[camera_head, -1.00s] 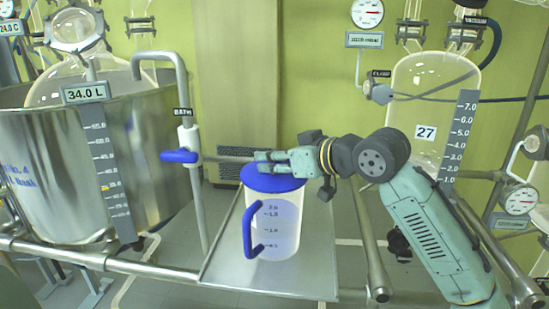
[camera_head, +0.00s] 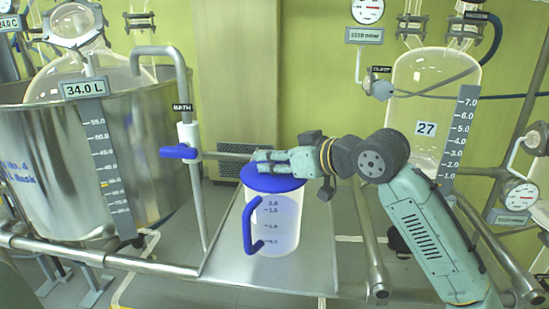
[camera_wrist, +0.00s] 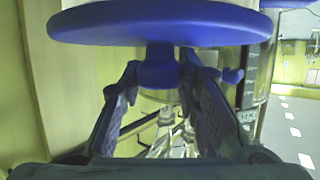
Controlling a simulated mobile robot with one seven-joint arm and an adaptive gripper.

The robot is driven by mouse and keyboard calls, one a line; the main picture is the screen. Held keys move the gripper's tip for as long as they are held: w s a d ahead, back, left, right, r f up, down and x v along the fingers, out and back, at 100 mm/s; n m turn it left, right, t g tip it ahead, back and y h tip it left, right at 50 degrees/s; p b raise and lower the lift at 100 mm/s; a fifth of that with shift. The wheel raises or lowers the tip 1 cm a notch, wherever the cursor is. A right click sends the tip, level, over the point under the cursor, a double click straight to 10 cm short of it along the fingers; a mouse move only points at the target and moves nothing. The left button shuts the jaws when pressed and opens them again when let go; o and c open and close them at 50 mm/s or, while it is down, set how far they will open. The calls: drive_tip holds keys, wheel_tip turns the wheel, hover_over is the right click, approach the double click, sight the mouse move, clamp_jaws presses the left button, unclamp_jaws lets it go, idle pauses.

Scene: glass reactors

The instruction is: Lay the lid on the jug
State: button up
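The blue round lid (camera_head: 272,180) is level at the mouth of the clear jug (camera_head: 280,222), covering its rim from my view. I cannot tell whether the lid touches the rim. The jug stands upright with a blue handle (camera_head: 249,226) on its left and scale marks on its wall. My gripper (camera_head: 262,161) reaches in from the right, just above the lid. In the wrist view, the lid (camera_wrist: 160,22) fills the top, and its knob (camera_wrist: 160,68) is between my fingertips, which are closed on it.
The jug stands on a grey metal tray (camera_head: 245,268). A pipe with a blue-handled tap (camera_head: 180,152) rises left of it, close to my fingers. A large steel vessel (camera_head: 100,190) stands left. A glass reactor (camera_head: 430,90) stands behind my arm on the right.

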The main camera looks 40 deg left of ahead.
drive_tip(key=o, duration=0.6)
drive_tip(key=shift+c, duration=0.2)
drive_tip(key=w+v, duration=0.1)
drive_tip(key=v, duration=1.1)
drive_tip(key=shift+s, duration=0.45)
